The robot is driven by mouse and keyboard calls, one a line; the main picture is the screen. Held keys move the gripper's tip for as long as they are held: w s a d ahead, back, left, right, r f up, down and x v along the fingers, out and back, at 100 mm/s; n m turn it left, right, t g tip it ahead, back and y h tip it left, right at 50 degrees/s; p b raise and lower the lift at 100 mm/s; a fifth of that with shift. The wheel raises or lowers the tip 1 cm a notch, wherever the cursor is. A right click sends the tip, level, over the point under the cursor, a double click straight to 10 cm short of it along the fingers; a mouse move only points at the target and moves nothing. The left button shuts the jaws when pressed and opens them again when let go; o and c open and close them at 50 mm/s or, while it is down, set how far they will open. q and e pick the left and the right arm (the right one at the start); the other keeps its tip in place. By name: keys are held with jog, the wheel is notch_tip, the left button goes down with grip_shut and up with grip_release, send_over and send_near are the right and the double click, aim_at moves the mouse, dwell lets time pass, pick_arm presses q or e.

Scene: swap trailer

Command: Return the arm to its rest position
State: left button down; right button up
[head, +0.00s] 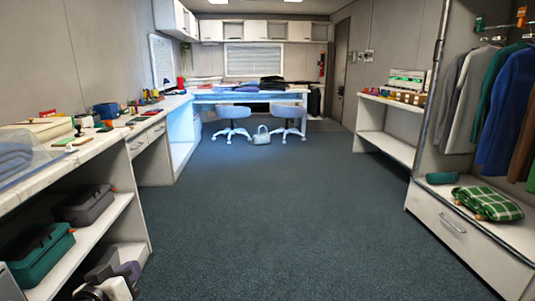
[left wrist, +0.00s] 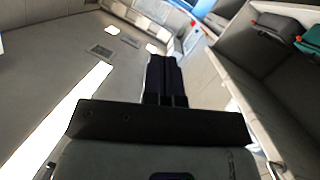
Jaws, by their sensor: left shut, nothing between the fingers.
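My left gripper (left wrist: 164,62) shows in the middle of the left wrist view, its two dark fingers together with nothing between them. Part of my left arm shows at the bottom left of the head view, low beside the left shelf unit. The fingers touch no object in the wrist view. My right gripper is in neither view.
A long white counter with small items runs along the left wall, with a dark grey case (head: 84,205) and a green case (head: 40,252) on its shelves. A clothes rack with jackets (head: 507,105) and a folded green checked cloth (head: 488,202) stand at right. Two chairs (head: 232,113) are at the back.

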pick_arm(q)
jog(key=s+d+f+m+g+p, duration=0.2)
jog(key=s+f+g+p, duration=0.15)
jog(key=s+f, duration=0.7)
jog(key=s+d+f+m+g+y+p, duration=0.1)
jog(key=s+d+f+g+p, duration=0.35)
jog(key=s, duration=1.05)
jog(key=s+d+f+m+g+p, duration=0.15)
jog(key=s+f+g, duration=0.25)
jog(key=s+f, duration=0.7)
notch_tip(320, 180, up, 39)
jog(key=p, duration=3.7)
jog(key=shift+s+a, duration=0.35)
jog(key=shift+s, duration=0.1)
jog(key=shift+f, duration=0.1)
